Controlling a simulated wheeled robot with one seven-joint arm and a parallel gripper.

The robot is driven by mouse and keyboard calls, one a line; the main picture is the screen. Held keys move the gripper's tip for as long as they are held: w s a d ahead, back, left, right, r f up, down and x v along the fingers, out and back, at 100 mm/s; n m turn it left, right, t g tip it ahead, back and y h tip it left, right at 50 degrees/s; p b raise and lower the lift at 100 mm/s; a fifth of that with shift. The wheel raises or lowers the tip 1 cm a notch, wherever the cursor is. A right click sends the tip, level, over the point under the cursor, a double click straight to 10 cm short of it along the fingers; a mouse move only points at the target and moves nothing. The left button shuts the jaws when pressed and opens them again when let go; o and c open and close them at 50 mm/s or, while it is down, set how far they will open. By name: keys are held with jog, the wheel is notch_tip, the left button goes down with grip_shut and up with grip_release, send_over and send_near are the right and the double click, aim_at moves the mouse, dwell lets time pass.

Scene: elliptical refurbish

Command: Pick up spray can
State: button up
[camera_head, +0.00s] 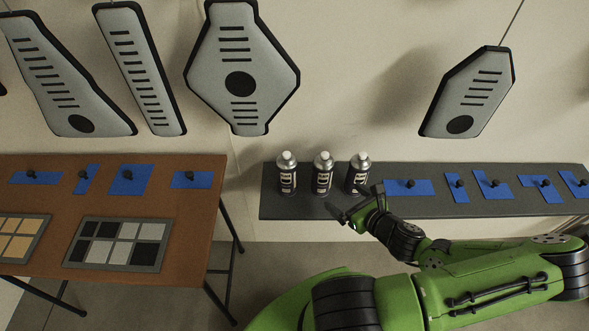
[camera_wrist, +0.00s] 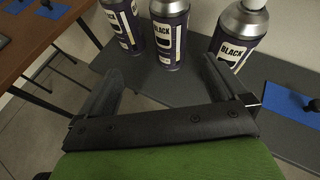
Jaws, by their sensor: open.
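Three dark spray cans with white caps and "BLACK" labels stand upright in a row on the dark grey shelf (camera_head: 300,208). They are the left can (camera_head: 287,173), the middle can (camera_head: 323,174) and the right can (camera_head: 358,174). My gripper (camera_head: 350,212) is open and empty at the shelf's front edge. In the wrist view my gripper (camera_wrist: 160,75) has its fingers spread, with the middle can ahead between them. I see no contact.
Blue tape patches (camera_head: 408,188) with dark knobs lie along the shelf to the right of the cans. A brown table (camera_head: 190,240) with sample panels (camera_head: 118,243) stands to the left, with a gap before the shelf. Grey panels (camera_head: 240,60) hang above.

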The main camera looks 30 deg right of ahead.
aim_at(322, 173)
jog(key=shift+m+h, duration=0.4)
jog(key=shift+m, duration=0.5)
jog(key=b+x, duration=0.2)
jog(key=x, duration=0.3)
jog(key=b+x, duration=0.2)
jog(key=x, duration=0.3)
jog(key=d+b+x, duration=0.1)
jog(key=b+x, duration=0.1)
jog(key=x, duration=0.3)
jog(key=shift+w+d+r, duration=0.1)
jog(key=shift+w+r, duration=0.05)
jog(key=shift+w, duration=0.3)
jog(key=shift+s, duration=0.1)
jog(key=shift+r, duration=0.1)
jog(key=c, duration=1.2)
